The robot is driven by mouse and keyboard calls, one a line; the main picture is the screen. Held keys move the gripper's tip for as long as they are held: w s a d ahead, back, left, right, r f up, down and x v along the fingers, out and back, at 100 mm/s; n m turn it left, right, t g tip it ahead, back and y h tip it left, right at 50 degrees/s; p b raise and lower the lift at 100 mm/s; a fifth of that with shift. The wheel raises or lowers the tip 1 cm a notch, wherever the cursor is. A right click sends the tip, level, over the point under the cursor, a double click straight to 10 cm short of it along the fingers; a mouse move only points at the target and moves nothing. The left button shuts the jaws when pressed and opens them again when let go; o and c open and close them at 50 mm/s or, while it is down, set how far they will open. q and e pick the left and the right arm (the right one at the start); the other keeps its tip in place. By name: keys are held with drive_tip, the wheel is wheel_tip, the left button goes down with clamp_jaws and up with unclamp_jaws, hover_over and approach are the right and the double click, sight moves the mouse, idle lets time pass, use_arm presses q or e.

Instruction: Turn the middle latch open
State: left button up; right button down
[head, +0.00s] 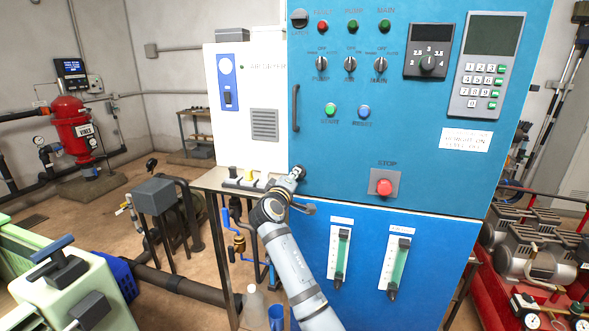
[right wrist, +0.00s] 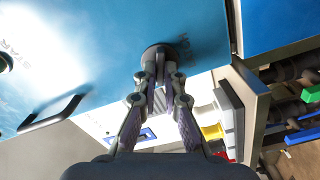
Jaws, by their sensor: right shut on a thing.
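The large blue cabinet door (head: 430,120) fills the right half of the head view. A dark round latch (right wrist: 158,55) sits near the door's edge in the right wrist view. My right gripper (head: 297,174) is at the lower left corner of the door in the head view and hides most of this latch there. In the right wrist view my right gripper (right wrist: 160,78) has its fingers closed together on the latch's grip. The latch's turn angle is hard to tell. Another dark latch (head: 299,19) is at the door's top left. My left gripper is not in view.
A dark bar handle (head: 295,107) stands out from the door's left side. A red stop button (head: 384,186) is to the right of my gripper. A low table (head: 215,180) with small fittings is just left. Two flow gauges (head: 396,262) are below.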

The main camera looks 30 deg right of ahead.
drive_tip(key=shift+n+p, duration=1.8)
drive_tip(key=shift+n, duration=0.6)
drive_tip(key=shift+f, duration=0.15)
drive_tip(key=c, duration=1.5)
unclamp_jaws()
drive_tip(key=shift+o, duration=0.2)
